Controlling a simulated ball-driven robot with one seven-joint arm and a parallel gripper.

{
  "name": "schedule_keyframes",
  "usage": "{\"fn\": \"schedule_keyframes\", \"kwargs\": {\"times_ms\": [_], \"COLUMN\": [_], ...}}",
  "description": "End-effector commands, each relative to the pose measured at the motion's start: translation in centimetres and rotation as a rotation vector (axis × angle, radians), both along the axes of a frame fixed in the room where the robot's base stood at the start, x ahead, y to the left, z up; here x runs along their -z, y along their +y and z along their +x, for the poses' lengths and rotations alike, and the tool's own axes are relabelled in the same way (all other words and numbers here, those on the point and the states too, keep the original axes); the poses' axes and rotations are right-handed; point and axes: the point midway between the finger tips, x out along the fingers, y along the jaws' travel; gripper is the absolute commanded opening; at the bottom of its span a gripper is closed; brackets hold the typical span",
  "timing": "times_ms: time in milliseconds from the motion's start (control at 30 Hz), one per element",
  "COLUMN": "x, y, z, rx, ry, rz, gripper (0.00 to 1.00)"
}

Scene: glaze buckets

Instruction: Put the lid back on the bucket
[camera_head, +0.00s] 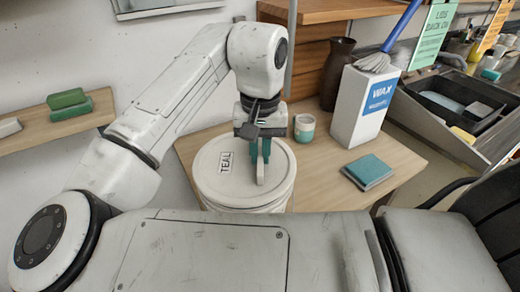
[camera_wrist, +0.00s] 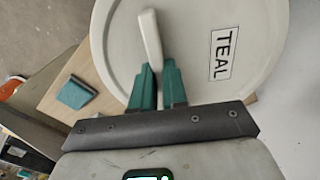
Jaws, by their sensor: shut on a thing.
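The round off-white lid (camera_head: 213,180) has a TEAL label and a raised bar handle (camera_head: 261,172). It is over the mouth of the white bucket (camera_head: 284,200) at the front of the wooden table. My gripper (camera_head: 262,158) points down with its green fingers shut on the handle. In the wrist view, the fingers (camera_wrist: 160,86) close around the near end of the handle (camera_wrist: 151,38), with the lid (camera_wrist: 205,60) behind them. The lid looks about level and lined up with the bucket. I cannot tell whether it is fully seated. My arm hides the bucket's lower part.
On the wooden table (camera_head: 400,160), a small cup (camera_head: 304,128), a white WAX container (camera_head: 362,105) and a brown vase (camera_head: 337,72) stand behind the bucket. A wall shelf (camera_head: 35,128) is at the left.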

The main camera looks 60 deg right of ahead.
Motion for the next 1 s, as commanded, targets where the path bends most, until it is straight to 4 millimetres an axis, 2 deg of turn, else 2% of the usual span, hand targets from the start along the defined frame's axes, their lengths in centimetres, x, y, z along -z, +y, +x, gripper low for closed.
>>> {"fn": "schedule_keyframes", "kwargs": {"times_ms": [1000], "x": [0.59], "y": [-0.02], "z": [0.0], "rx": [0.0], "ry": [0.0], "rz": [0.0], "gripper": [0.0]}}
